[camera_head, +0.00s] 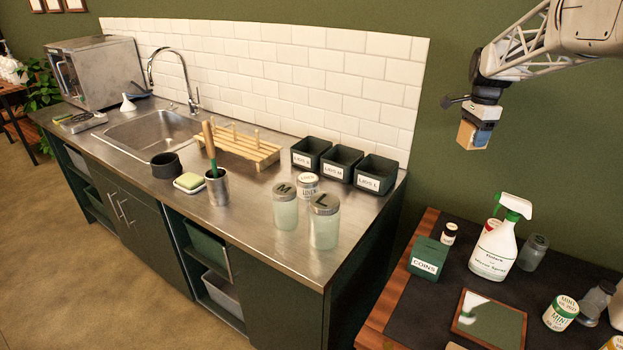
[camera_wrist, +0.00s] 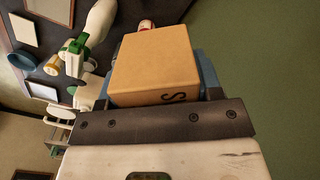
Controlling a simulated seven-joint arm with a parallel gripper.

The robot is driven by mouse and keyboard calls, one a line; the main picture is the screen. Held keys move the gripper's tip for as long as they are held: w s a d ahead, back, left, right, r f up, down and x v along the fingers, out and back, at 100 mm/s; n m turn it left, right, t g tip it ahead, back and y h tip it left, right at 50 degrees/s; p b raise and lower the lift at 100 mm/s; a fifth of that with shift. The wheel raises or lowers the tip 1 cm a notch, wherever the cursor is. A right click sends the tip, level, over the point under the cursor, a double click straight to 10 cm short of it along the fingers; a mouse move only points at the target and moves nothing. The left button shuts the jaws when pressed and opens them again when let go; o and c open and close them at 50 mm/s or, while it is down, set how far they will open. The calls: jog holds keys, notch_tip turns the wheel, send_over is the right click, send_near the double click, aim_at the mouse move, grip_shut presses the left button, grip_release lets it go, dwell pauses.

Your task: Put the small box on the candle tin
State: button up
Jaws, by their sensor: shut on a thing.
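My gripper (camera_head: 480,118) is raised at the upper right in the head view, above the dark table. It is shut on the small box (camera_head: 472,135), a tan cardboard block. In the wrist view the small box (camera_wrist: 155,65) fills the space beyond the dark jaw plate, with an "S" on its near face. Several round labelled tins are in view: a linen tin (camera_head: 307,186) on the steel counter behind the jars, and a mint tin (camera_head: 560,313) on the dark table. Another tin with a red lid is partly hidden behind the spray bottle. I cannot tell which is the candle tin.
A tall spray bottle (camera_head: 494,250) stands on the dark table beside a green coins box (camera_head: 428,259) and a framed panel (camera_head: 489,320). Jars M (camera_head: 286,207) and L (camera_head: 324,222) stand on the counter, before three dark labelled bins (camera_head: 343,163). The air around my gripper is clear.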

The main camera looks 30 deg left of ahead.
jog(key=s+a+n, duration=0.3)
jog(key=s+a, duration=0.3)
jog(key=a, duration=0.8)
jog(key=s+a+n, duration=0.3)
jog(key=s+a, duration=0.3)
jog(key=a, duration=0.7)
jog(key=s+a+n, duration=0.4)
jog(key=s+a, duration=0.3)
jog(key=a, duration=0.7)
jog(key=f, duration=0.5)
jog(key=shift+a+f, duration=0.1)
jog(key=shift+a, duration=0.2)
send_over(308, 178)
jog(key=shift+f, duration=2.5)
jog(key=shift+f, duration=0.1)
jog(key=shift+f, duration=2.4)
jog(key=shift+f, duration=0.1)
